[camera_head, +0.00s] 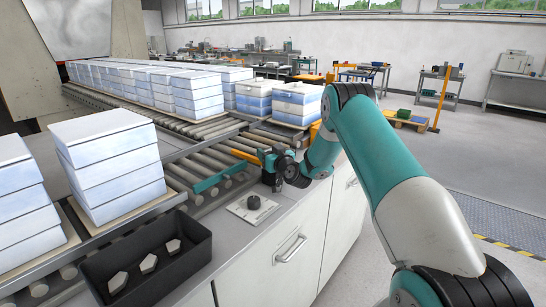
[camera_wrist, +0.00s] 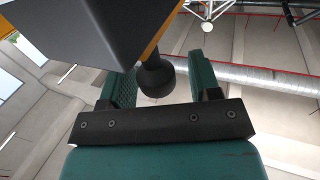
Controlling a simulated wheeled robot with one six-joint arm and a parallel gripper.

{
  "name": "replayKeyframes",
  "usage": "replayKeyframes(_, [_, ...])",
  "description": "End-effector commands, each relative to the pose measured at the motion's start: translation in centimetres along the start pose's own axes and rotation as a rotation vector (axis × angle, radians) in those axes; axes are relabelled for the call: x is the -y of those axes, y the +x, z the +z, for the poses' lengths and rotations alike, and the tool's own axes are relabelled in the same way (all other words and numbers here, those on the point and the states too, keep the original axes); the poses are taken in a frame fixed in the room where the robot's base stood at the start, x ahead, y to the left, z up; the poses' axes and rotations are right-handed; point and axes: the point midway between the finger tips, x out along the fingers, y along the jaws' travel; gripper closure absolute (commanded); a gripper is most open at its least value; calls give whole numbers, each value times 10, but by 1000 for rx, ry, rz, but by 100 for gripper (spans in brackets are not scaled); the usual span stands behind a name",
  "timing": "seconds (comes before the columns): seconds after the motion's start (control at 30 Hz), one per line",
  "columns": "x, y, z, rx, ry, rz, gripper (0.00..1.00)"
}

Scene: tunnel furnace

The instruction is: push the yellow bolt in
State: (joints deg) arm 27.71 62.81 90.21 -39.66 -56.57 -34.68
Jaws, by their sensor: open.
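In the head view, a flat yellow-orange piece (camera_head: 246,157), which looks like the yellow bolt, lies at the roller conveyor's near edge. My gripper (camera_head: 265,157) is at its right end, beside the conveyor, and partly hides what is there. In the wrist view, my gripper (camera_wrist: 162,78) has its two green fingers apart. A black round knob (camera_wrist: 155,78) on a short stem shows between them, with gaps on both sides. A yellow strip (camera_wrist: 163,35) runs behind a dark grey block (camera_wrist: 95,40). I cannot tell whether the fingers touch the knob.
White-blue block stacks (camera_head: 108,165) stand on the conveyor (camera_head: 205,133). A black tray (camera_head: 190,245) with several pale pieces sits on the near counter. A plate with a black knob (camera_head: 253,203) lies below my gripper. Open floor is at right.

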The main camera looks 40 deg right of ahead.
Motion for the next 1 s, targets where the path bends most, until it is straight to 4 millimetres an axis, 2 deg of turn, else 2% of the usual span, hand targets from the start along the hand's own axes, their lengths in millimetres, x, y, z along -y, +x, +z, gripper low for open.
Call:
replayKeyframes(0.17, [-1, -17, 4, 2, 1, 1, 43])
replayKeyframes(0.7, [-1, -139, 8, 1, 3, 3, 43])
replayKeyframes(0.83, [-1, -158, 5, 0, 0, 2, 43])
replayKeyframes(1.0, [0, -170, 2, -1, 0, 1, 43])
